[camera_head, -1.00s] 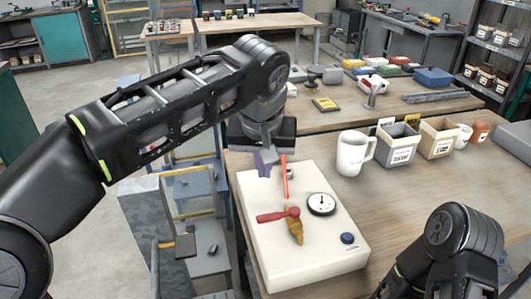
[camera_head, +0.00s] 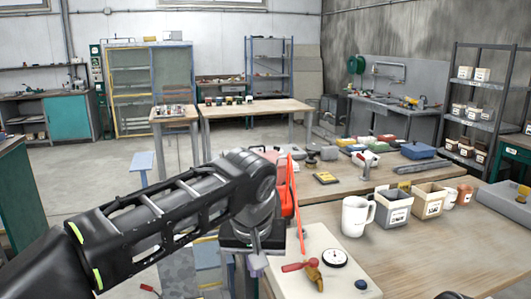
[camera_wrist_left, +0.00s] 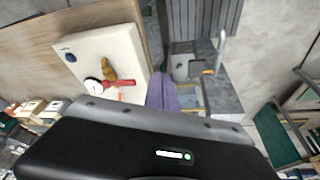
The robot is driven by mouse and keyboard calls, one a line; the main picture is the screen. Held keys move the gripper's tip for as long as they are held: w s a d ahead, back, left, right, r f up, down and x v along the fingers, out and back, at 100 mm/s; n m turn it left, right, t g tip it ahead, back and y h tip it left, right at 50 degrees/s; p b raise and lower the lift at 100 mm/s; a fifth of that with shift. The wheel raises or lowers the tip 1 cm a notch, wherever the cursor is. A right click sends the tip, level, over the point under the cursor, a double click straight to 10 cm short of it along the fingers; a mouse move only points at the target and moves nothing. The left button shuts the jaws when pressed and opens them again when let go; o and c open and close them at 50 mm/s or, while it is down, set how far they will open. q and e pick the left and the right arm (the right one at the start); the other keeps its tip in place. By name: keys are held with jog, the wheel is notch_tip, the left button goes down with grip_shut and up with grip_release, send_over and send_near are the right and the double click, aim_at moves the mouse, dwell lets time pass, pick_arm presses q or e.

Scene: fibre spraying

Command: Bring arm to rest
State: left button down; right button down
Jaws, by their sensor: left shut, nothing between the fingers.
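My left gripper (camera_head: 258,258) hangs below its black wrist beside the left edge of a white box (camera_head: 325,255). Its purple fingers are shut and empty; they also show in the left wrist view (camera_wrist_left: 162,92), apart from the box. The box carries a round gauge (camera_head: 334,258), a red handle (camera_head: 299,266) over a brownish-yellow piece (camera_head: 314,278), and a blue knob (camera_head: 361,285). A red part (camera_head: 287,185) with a thin red rod shows partly behind my left wrist.
A white mug (camera_head: 357,216), a grey bin (camera_head: 393,210) and a beige bin (camera_head: 430,200) stand on the wooden table (camera_head: 440,255) to the right. A second table with small items lies behind. Open floor (camera_head: 80,180) is at the left.

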pick_arm(q)
notch_tip(320, 180, down, 28)
jog(key=d+m+g+h, duration=0.1)
jog(key=d+g+h, duration=0.1)
jog(key=g, duration=0.1)
jog(key=s+a+f+n+h, duration=0.1)
jog(key=s+a+f, duration=0.2)
jog(key=s+f, duration=0.8)
jog(key=s+a+f+n, duration=0.2)
jog(key=s+a+f, duration=0.2)
jog(key=s+f, duration=0.7)
jog(key=shift+f+n+h, duration=0.3)
jog(key=shift+h, duration=0.1)
